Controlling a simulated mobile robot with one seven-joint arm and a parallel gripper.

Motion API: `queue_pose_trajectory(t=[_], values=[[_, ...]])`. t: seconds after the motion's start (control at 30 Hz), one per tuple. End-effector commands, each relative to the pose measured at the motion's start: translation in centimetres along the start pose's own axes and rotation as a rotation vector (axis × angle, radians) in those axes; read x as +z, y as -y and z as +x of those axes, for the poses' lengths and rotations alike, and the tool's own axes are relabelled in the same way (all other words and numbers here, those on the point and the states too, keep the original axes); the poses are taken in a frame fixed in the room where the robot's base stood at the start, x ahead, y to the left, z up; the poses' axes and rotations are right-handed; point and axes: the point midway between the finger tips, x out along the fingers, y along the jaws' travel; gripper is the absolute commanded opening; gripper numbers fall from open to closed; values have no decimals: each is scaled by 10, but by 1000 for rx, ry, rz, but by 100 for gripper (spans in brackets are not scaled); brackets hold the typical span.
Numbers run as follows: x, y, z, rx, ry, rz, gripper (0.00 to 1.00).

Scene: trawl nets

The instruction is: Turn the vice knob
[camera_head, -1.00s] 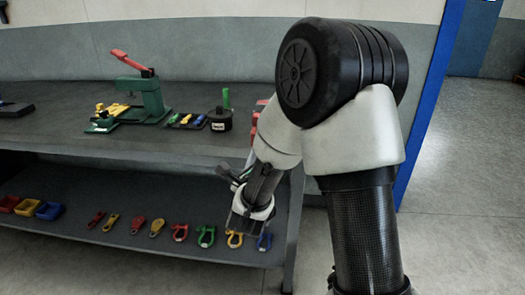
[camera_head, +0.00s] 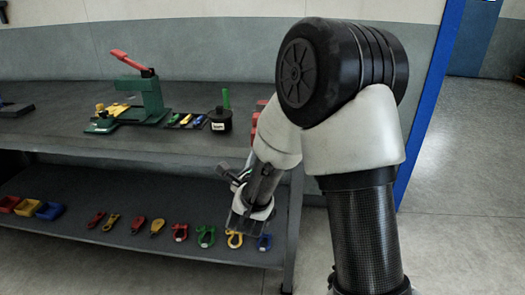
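A green bench tool with a red lever (camera_head: 133,63) stands on the upper shelf at the left; it looks like the vice (camera_head: 150,100). Small yellow parts (camera_head: 113,109) sit at its lower left side; I cannot tell for sure which part is the knob. My gripper (camera_head: 240,228) hangs in front of the lower shelf's right end, to the right of and below the vice, well apart from it. It is small and partly hidden by my own arm, so its finger opening is unclear.
A black pot with a green handle (camera_head: 221,119) and a small tray of coloured tools (camera_head: 186,120) stand right of the vice. Coloured shackles (camera_head: 206,237) and small bins (camera_head: 27,207) line the lower shelf. The upper shelf's front edge lies between gripper and vice.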

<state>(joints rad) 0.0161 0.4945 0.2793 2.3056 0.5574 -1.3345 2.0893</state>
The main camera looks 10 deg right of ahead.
Motion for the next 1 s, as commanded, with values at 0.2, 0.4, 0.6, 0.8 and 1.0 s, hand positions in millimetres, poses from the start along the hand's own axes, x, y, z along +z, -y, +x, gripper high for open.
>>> queue_pose_trajectory(t=[0.2, 0.4, 0.6, 0.8, 1.0], values=[[-5, -4, -2, 11, -10, -3, 51], [-3, -2, -1, 6, -5, -2, 61], [-1, -1, -4, 4, -3, -2, 61], [0, -1, -30, 6, -2, -2, 61], [0, -2, -73, 8, -1, -3, 61]])
